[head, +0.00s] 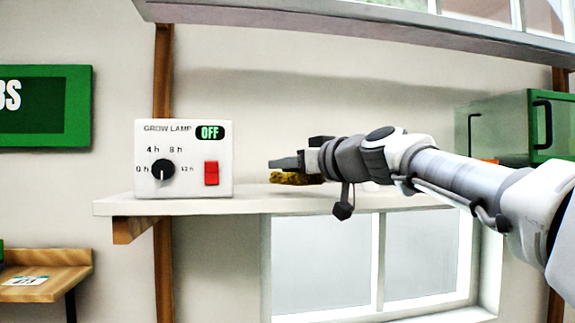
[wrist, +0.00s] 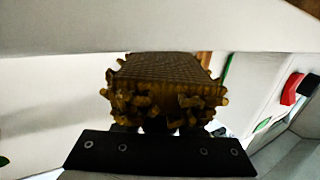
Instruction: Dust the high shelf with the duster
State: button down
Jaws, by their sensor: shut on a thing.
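The duster (head: 296,178) has a shaggy yellow-brown head and shows just below my gripper in the head view. Its head also fills the middle of the wrist view (wrist: 165,88). My gripper (head: 290,162) is shut on the duster, and the handle is mostly hidden. The pale shelf (head: 265,203) runs across the middle of the head view. The duster's head is at the level of the shelf's top, right of the control box. I cannot tell whether it touches the surface.
A white grow lamp control box (head: 184,158) with a black dial and red switch, reading OFF, stands on the shelf's left. A green cabinet (head: 500,125) is at the right. A grey ledge (head: 330,22) hangs above. Bare shelf lies between box and duster.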

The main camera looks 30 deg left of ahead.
jog(key=shift+f+b, duration=1.05)
jog(key=shift+b, duration=0.15)
